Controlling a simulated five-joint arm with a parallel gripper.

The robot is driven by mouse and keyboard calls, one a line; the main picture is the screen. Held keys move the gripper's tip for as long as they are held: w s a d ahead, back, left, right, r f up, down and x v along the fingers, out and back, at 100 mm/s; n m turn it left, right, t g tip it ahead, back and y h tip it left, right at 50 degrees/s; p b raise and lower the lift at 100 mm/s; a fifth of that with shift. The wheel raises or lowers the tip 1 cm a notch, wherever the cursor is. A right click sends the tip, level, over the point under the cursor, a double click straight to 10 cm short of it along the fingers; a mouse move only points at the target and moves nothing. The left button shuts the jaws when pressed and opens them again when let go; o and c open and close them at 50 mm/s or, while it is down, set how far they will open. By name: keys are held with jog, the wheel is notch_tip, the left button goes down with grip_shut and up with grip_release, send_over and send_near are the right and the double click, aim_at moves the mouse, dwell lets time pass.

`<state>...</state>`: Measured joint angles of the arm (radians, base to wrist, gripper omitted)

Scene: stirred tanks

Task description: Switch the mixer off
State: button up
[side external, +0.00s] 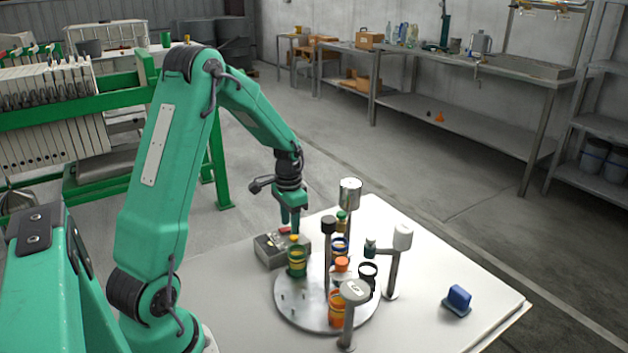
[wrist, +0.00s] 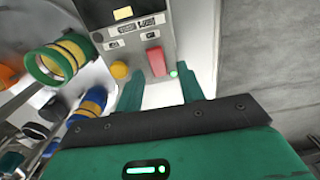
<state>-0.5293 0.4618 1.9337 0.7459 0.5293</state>
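A grey control box (side external: 268,252) stands on the white table behind the round plate. In the wrist view the control box (wrist: 130,30) shows a small yellow display, labelled panels, a yellow round knob (wrist: 120,70), a red rocker switch (wrist: 156,61) and a lit green lamp (wrist: 173,73). The red switch also shows in the side view (side external: 285,230). My gripper (side external: 290,228) points down above the box. In the wrist view my gripper (wrist: 160,90) has its fingers apart, with nothing between them. The red switch lies just beyond the gap between the fingertips.
A round metal plate (side external: 295,318) carries several coloured cups and posts, close beside the box. A green cup (side external: 297,264) stands nearest the gripper. A blue block (side external: 459,298) lies at the table's right.

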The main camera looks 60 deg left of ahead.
aim_at(288, 229)
jog(key=shift+c, duration=0.5)
grip_shut()
jog(key=shift+s+a+r+t+y, duration=0.1)
jog(key=shift+s+t+y, duration=0.1)
jog(key=shift+t+y, duration=0.15)
jog(key=shift+o, duration=0.5)
grip_release()
jog(key=shift+r, duration=0.1)
notch_tip(288, 229, up, 8)
jog(key=shift+s+d+f, duration=0.2)
jog(key=shift+s+d, duration=0.05)
jog(key=shift+s, duration=0.05)
